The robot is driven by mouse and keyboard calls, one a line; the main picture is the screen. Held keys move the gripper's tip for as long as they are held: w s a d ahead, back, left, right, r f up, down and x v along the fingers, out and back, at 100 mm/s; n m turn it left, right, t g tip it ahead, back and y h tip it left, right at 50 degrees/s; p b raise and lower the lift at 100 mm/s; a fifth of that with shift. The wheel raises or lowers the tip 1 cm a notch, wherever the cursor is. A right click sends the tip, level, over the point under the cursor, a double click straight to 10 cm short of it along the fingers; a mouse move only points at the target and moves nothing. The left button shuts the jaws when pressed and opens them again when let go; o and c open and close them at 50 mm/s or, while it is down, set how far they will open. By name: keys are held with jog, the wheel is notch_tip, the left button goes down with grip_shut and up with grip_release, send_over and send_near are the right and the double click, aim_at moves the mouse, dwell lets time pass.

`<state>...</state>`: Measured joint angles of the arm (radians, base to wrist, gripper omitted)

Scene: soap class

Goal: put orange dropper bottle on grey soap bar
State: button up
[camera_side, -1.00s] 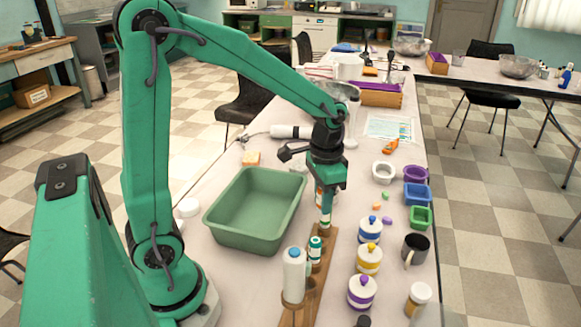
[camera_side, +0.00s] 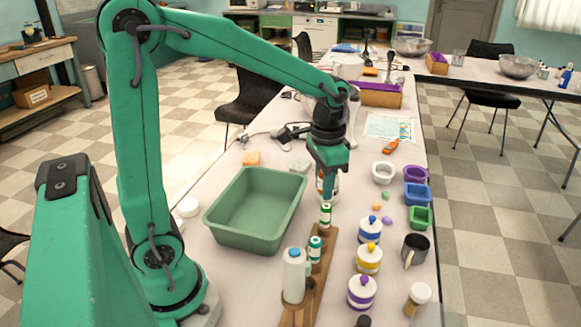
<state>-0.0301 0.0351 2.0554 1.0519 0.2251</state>
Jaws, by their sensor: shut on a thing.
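My gripper (camera_side: 327,172) points down above the far end of a wooden rack (camera_side: 318,272). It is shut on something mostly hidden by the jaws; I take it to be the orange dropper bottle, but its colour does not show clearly. A small bottle with a green top and white band (camera_side: 325,214) shows directly below the jaws, at the rack's far end. The grey soap bar (camera_side: 299,166) lies flat on the table behind the green basin, left of my gripper.
A green basin (camera_side: 228,238) stands left of the rack. An orange bar (camera_side: 251,158) lies behind it. A tall white bottle (camera_side: 293,272) and another green-topped bottle (camera_side: 315,248) stand in the rack. Several lidded jars, including a blue-knobbed one (camera_side: 370,229), stand on the right.

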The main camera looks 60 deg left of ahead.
notch_tip(320, 180, up, 4)
jog(key=shift+f, duration=0.1)
jog(key=w+a, duration=0.7)
jog(key=a, duration=0.3)
jog(key=w+a, duration=0.6)
jog(key=a, duration=0.5)
jog(key=f, duration=0.5)
jog(key=shift+w+d+f, duration=0.1)
jog(key=shift+d+f, duration=0.05)
jog(key=shift+d, duration=0.1)
jog(key=shift+a, duration=0.1)
send_over(298, 169)
notch_tip(298, 169, down, 7)
jog(key=shift+w+a, duration=0.15)
jog(key=shift+f, duration=2)
